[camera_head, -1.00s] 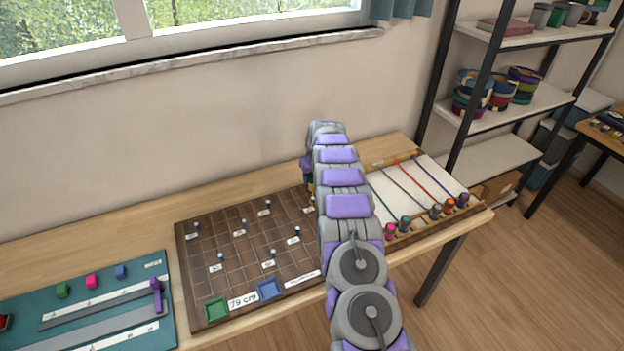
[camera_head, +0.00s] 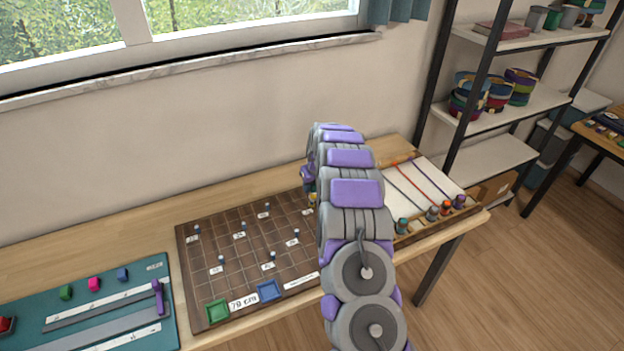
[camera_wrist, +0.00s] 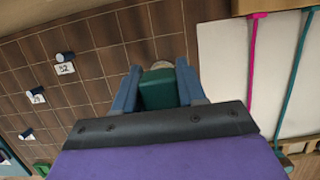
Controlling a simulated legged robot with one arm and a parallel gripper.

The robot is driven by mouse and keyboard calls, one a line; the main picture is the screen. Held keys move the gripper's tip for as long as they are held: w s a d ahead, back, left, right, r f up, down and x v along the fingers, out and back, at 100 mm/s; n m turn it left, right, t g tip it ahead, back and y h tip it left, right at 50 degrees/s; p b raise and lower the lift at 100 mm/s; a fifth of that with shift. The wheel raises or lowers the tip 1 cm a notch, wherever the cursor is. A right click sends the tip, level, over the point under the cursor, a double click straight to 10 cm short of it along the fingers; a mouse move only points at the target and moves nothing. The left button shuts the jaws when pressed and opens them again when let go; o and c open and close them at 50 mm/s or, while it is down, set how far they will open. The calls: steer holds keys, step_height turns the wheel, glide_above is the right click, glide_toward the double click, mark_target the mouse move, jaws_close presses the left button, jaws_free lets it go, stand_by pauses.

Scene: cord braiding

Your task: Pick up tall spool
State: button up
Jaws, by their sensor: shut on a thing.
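My gripper (camera_wrist: 158,92) is shut on a dark green piece (camera_wrist: 158,88) with a pale round rim behind it, which looks like the tall spool. The piece sits between the two blue fingers, over the brown gridded board. In the head view, my gripper (camera_head: 309,178) shows only partly at the left edge of my arm, low over the board's right side. My arm hides most of the held piece there, and I cannot tell whether it touches the board.
The brown gridded board (camera_head: 205,258) carries several small pegs with labels. A white cord panel (camera_head: 432,180) with several coloured knobs lies to the right. A teal mat (camera_head: 25,328) with coloured blocks is at the left. A shelf rack stands at the back right.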

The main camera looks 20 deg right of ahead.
steer(key=s+a+r+p, duration=0.1)
steer(key=s+a+p, duration=0.1)
steer(key=s, duration=0.7)
steer(key=shift+s+a, duration=0.35)
steer(key=shift+a, duration=0.05)
steer(key=shift+w, duration=0.1)
steer(key=shift+w+d+p, duration=0.5)
steer(key=shift+w+p, duration=0.45)
steer(key=shift+w, duration=0.7)
steer(key=shift+w+d+p, duration=0.5)
steer(key=shift+w+p, duration=0.5)
steer(key=shift+w, duration=0.7)
steer(key=shift+w+d+p, duration=0.5)
steer(key=shift+w+p, duration=0.45)
steer(key=shift+w, duration=0.7)
steer(key=shift+w+d+f+p, duration=0.15)
steer(key=shift+w+d, duration=0.1)
steer(key=shift+w, duration=0.6)
steer(key=shift+w+d+r+p, duration=0.1)
steer(key=shift+w+d+p, duration=0.1)
steer(key=shift+w, duration=0.7)
steer(key=shift+w+d+f+p, duration=0.15)
steer(key=shift+w+d, duration=0.1)
steer(key=shift+w, duration=0.6)
steer(key=shift+r, duration=0.1)
steer(key=shift+f, duration=0.3)
steer(key=shift+f, duration=1.8)
